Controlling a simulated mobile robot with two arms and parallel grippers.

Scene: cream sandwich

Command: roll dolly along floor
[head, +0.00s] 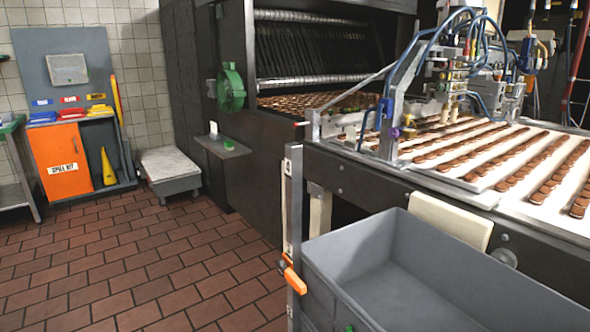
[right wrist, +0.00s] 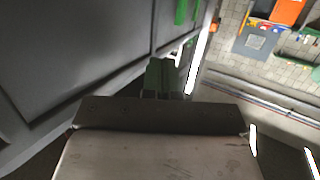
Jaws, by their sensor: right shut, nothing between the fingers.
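A low grey platform with a pale, scuffed top (head: 170,164), which looks like the dolly, stands on the brown tile floor. It is near the back wall, between the spill-kit cabinet and the dark machine. Neither of my grippers shows in the head view. My right gripper (right wrist: 165,75) shows in the right wrist view, with its dark green fingers shut and empty, beside a large grey surface. I do not see the dolly for certain in that view. My left gripper is out of view.
An orange spill-kit cabinet (head: 64,160) stands left of the dolly with a yellow cone (head: 108,167). The dark machine (head: 215,110) is to its right. A grey tub (head: 400,270) and a post with an orange handle (head: 292,278) fill the near right. The floor (head: 130,265) in front is clear.

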